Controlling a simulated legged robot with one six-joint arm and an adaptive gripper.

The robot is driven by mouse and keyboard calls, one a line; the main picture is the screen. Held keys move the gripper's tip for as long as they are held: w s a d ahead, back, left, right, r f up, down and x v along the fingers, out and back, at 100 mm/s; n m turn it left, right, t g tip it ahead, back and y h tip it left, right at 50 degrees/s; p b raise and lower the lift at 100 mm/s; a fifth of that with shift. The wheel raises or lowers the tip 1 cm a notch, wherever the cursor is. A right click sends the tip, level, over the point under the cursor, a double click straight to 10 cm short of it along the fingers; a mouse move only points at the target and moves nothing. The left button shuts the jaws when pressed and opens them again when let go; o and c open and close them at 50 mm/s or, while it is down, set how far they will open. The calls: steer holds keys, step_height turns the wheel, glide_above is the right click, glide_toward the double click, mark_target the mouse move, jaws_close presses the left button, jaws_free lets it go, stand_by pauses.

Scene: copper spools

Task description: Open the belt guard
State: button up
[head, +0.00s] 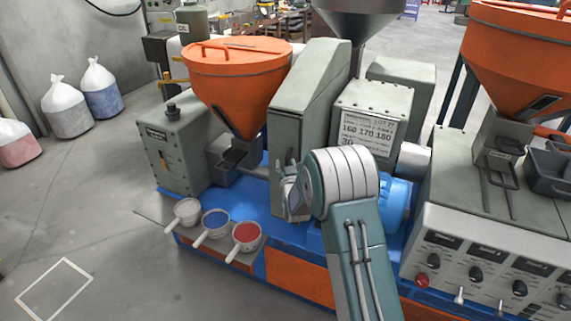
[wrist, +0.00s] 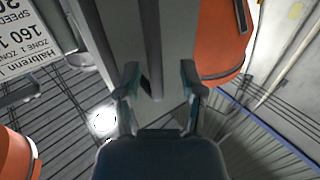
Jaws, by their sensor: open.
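The belt guard (head: 308,95) is a tall grey-green housing with a sloped top, standing upright on the blue machine base. It appears closed from the side that I see. In the wrist view the guard (wrist: 110,25) runs down from the top edge, with a long dark bar or edge along it. My gripper (head: 290,190) is at the lower front of the guard, partly hidden by my wrist. In the wrist view my gripper (wrist: 160,78) is open, its fingers apart with part of the guard between them. I cannot tell whether they touch it.
An orange hopper (head: 225,80) stands left of the guard. A labelled grey box (head: 365,115) and a blue motor (head: 397,200) are on its right. Scoops with white, blue and red (head: 247,233) contents sit at the base's front edge. The floor at the lower left is clear.

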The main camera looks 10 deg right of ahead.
steer(key=shift+w+d, duration=0.25)
steer(key=shift+w, duration=0.05)
jaws_close()
steer(key=shift+a, duration=0.1)
steer(key=shift+a, duration=0.1)
